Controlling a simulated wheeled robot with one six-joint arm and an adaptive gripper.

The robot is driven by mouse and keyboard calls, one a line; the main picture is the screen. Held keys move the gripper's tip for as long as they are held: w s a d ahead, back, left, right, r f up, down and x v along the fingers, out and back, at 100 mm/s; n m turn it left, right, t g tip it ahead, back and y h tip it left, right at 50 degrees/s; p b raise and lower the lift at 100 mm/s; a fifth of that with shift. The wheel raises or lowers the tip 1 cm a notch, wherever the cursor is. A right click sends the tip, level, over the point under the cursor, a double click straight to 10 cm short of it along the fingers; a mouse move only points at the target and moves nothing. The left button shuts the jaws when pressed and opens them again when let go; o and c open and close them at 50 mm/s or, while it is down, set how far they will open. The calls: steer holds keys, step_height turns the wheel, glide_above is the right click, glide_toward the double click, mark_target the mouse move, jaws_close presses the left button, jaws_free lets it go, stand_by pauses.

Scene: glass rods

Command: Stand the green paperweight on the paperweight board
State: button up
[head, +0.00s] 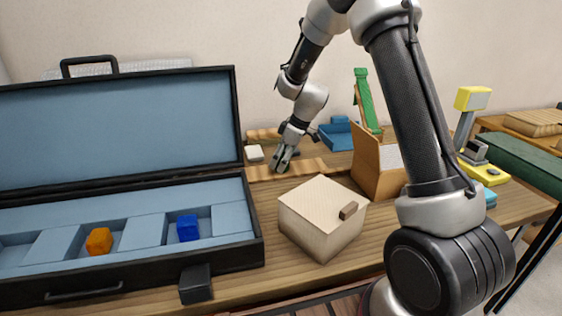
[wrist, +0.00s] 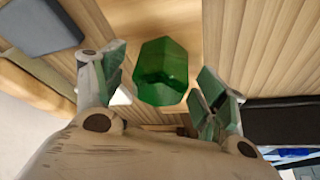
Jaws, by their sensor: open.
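The green paperweight (wrist: 162,72) is a faceted, see-through green block in the wrist view. It is between the two open fingers of my gripper (wrist: 160,90), with a gap showing on each side. In the head view my gripper (head: 284,160) points down at the back of the table. I cannot make out the green paperweight there. A light wooden board (head: 308,168) lies under and beside the gripper; I cannot tell for sure that it is the paperweight board. In the wrist view the paperweight is over pale wood (wrist: 165,15); whether it touches is unclear.
An open black case (head: 250,225) with blue lining holds an orange block (head: 99,241) and a blue block (head: 188,228). A pale wooden box (head: 322,215) stands in front. A wooden holder (head: 376,165), a green object (head: 366,98) and a yellow device (head: 482,165) stand right.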

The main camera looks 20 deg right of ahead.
steer(key=s+d+r+m, duration=0.2)
steer(key=s+d+r, duration=0.3)
steer(key=r, duration=0.4)
steer(key=s+d+r+m, duration=0.1)
steer(key=s+d+r, duration=0.1)
steer(key=s+r, duration=0.6)
steer(key=s+d+r+m+t+h, duration=0.1)
steer(key=s+d+m, duration=0.3)
steer(key=s, duration=0.8)
steer(key=s+d+r+m+t+h, duration=0.1)
steer(key=s+d+r+m+h, duration=0.1)
steer(key=s, duration=1)
steer(key=d+r+m, duration=0.1)
steer(key=d+m, duration=0.1)
steer(key=shift+r+m+h, duration=0.2)
steer(key=shift+m+h, duration=0.2)
